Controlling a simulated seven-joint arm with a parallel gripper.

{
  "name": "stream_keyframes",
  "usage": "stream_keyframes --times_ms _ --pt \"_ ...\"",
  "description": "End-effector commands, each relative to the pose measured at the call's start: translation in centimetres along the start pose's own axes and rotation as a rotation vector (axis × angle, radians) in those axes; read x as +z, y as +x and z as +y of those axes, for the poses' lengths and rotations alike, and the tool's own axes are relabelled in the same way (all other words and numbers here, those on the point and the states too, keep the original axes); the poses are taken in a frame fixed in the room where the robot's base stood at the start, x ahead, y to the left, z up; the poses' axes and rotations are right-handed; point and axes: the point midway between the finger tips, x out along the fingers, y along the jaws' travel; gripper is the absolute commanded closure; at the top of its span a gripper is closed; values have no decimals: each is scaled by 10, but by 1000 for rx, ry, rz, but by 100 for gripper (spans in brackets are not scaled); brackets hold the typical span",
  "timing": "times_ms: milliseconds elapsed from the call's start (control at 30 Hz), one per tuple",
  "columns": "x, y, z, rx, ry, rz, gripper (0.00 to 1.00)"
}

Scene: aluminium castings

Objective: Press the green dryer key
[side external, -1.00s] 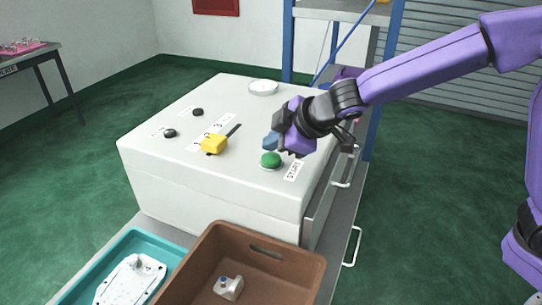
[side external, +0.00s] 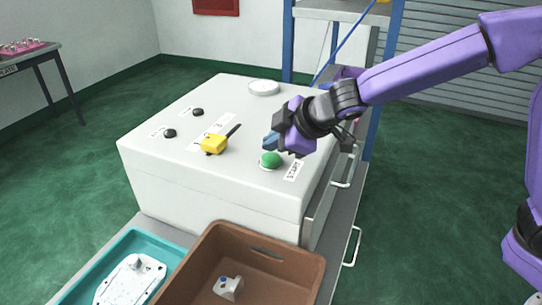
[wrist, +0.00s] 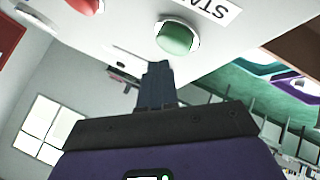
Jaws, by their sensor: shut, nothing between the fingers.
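The green key (side external: 270,160) is a domed round button in a pale ring on top of the white cabinet (side external: 215,190), beside a START label (side external: 293,170). It also shows in the wrist view (wrist: 174,38), just past my fingertips. My gripper (side external: 269,142) is shut and empty, with its blue fingers together. In the side view the fingertips are close to the key, behind it and slightly above. In the wrist view the closed fingers (wrist: 156,70) point at the key, with a small gap showing between them.
A yellow lever handle (side external: 213,145), two black knobs (side external: 170,133) (side external: 197,112) and a white disc (side external: 264,88) are on the cabinet top. A red round part (wrist: 86,4) shows in the wrist view. A brown bin (side external: 250,254) and teal tray (side external: 98,265) stand in front.

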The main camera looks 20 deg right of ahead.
Motion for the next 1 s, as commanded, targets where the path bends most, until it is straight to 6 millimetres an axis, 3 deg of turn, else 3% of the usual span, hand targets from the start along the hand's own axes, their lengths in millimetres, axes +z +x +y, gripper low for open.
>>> stream_keyframes --times_ms 1000 --pt "6 8 -5 0 -1 0 100"
